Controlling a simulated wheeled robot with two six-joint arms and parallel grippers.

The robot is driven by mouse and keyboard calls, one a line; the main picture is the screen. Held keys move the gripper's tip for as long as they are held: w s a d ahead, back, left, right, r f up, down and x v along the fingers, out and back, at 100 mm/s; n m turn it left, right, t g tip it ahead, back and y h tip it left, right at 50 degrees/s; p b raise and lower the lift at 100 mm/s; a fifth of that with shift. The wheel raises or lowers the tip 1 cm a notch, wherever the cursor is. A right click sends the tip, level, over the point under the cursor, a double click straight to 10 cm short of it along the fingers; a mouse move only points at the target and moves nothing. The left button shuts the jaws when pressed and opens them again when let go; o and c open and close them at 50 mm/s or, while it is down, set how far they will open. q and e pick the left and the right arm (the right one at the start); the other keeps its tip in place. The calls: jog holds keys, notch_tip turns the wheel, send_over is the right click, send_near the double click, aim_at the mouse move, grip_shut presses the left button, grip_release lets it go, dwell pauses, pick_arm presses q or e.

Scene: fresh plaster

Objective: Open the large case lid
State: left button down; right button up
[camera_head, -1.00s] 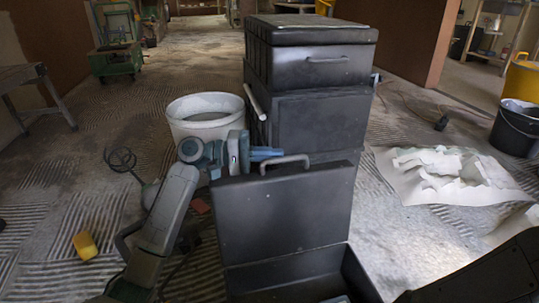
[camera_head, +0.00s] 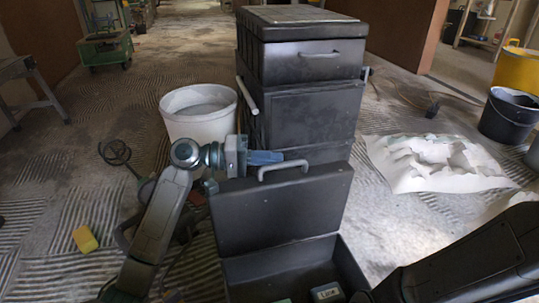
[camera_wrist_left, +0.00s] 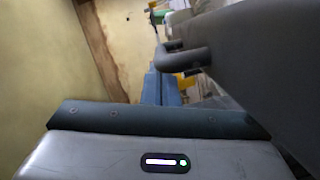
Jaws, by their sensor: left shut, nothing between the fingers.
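The large black case has its lid (camera_head: 282,212) standing raised, roughly upright, with a grey handle (camera_head: 284,168) on its top edge. The open case bottom (camera_head: 352,268) lies in front of it, and part of its inside shows. My left gripper (camera_head: 265,157) is shut and empty, its blue fingers pointing right just behind the lid's top edge, left of the handle. In the left wrist view the fingers (camera_wrist_left: 164,90) show beside the handle (camera_wrist_left: 183,60) and the grey lid (camera_wrist_left: 265,60); I cannot tell whether they touch. My right gripper is out of view.
Stacked black cases (camera_head: 300,95) stand right behind the lid. A white bucket (camera_head: 198,118) is behind my left arm. A labelled box (camera_head: 327,291) lies inside the case. A crumpled white sheet (camera_head: 435,165) and a black bucket (camera_head: 510,122) are to the right. A yellow block (camera_head: 85,239) lies left.

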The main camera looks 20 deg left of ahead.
pick_arm(q)
jog(key=shift+a, duration=0.15)
jog(key=p+v, duration=0.4)
jog(key=v, duration=0.6)
jog(key=shift+a, duration=0.25)
jog(key=shift+s, duration=0.15)
